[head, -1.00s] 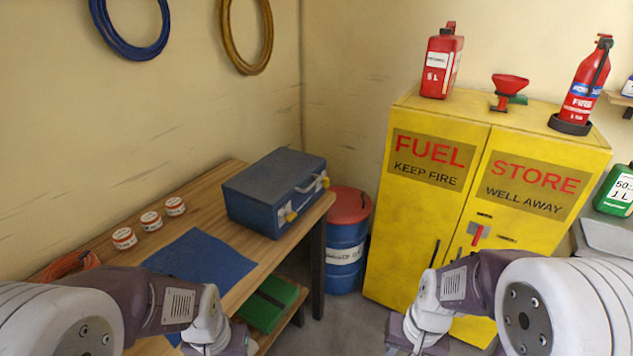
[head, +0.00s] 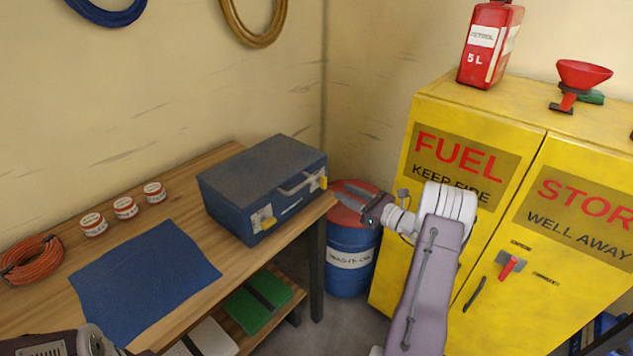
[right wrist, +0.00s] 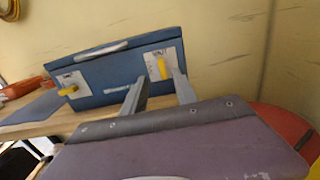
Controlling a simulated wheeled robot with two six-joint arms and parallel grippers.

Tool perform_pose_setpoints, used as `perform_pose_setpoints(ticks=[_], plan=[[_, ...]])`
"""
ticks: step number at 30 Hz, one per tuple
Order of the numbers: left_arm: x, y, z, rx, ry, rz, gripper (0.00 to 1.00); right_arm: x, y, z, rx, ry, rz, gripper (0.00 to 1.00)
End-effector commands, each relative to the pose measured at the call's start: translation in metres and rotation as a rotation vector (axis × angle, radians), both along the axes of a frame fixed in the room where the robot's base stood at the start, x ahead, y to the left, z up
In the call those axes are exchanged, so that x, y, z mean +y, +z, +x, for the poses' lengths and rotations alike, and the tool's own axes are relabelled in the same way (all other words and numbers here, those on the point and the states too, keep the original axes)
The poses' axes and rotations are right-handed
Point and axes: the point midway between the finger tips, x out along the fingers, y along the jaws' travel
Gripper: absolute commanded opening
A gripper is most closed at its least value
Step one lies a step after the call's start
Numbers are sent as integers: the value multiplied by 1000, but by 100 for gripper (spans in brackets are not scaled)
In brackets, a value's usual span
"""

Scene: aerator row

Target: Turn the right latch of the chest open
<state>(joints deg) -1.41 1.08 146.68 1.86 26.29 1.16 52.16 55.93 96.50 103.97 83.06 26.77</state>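The blue chest (head: 235,208) stands shut on the workbench, a handle (head: 296,184) on its front. Its right latch (head: 323,182) has a yellow lever on a pale plate; in the right wrist view this lever (right wrist: 162,67) stands nearly upright. The left latch (head: 267,222) has a yellow lever lying more level in the right wrist view (right wrist: 68,91). My right gripper (head: 345,197) is open and empty, in front of the chest near the right latch. In its wrist view the fingers (right wrist: 160,78) point at that latch; contact cannot be told. My left gripper is out of view.
A blue drum (head: 350,272) with a red lid stands right of the workbench (head: 225,277), below my right gripper. The yellow fuel cabinet (head: 395,275) is at right. A blue mat (head: 145,278) and several small tins lie left of the chest.

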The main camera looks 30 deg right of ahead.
Motion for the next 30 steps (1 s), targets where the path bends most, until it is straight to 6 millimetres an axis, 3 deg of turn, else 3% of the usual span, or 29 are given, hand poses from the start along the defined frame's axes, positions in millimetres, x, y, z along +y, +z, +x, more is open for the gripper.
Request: perform_pose_setpoints(ticks=[10,21,22,25,26,30], plan=[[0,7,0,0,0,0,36,28,0,63,1,5,-2,35],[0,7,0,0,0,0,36,32,0,74,2,3,-2,35],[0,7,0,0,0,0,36,32,0,74,2,3,-2,32],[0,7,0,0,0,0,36,32,0,74,3,3,-3,4],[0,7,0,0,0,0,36,32,0,74,2,3,-3,0],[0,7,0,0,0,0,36,32,0,74,2,3,-3,0]])
